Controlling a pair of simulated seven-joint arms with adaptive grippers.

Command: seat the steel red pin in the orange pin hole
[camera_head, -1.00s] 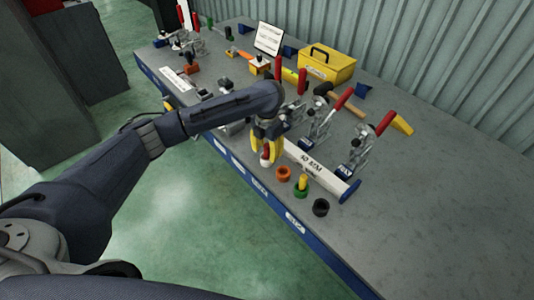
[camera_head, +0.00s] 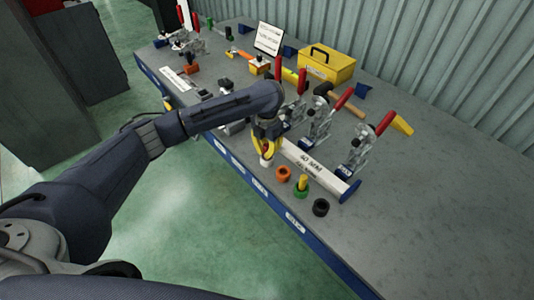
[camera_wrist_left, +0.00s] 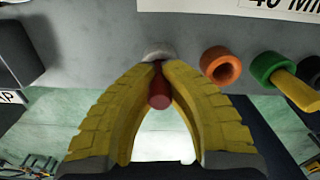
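My left gripper (camera_head: 266,152) has yellow fingers and is shut on the steel red pin (camera_head: 266,161). In the left wrist view the fingertips (camera_wrist_left: 158,66) close around the pin, with its red end (camera_wrist_left: 159,94) between the fingers and its pale steel end (camera_wrist_left: 157,49) beyond them. The orange pin hole (camera_head: 283,173) is a round orange collar near the bench's front edge. It also shows in the wrist view (camera_wrist_left: 221,66), right of the pin and apart from it. Its opening looks empty. My right gripper is not in view.
A green collar (camera_head: 301,189) with a yellow pin (camera_head: 303,182) and a black collar (camera_head: 320,208) stand right of the orange one. A white labelled bar (camera_head: 312,168) and red-handled clamps (camera_head: 358,155) lie behind. The bench (camera_head: 430,210) is clear at right.

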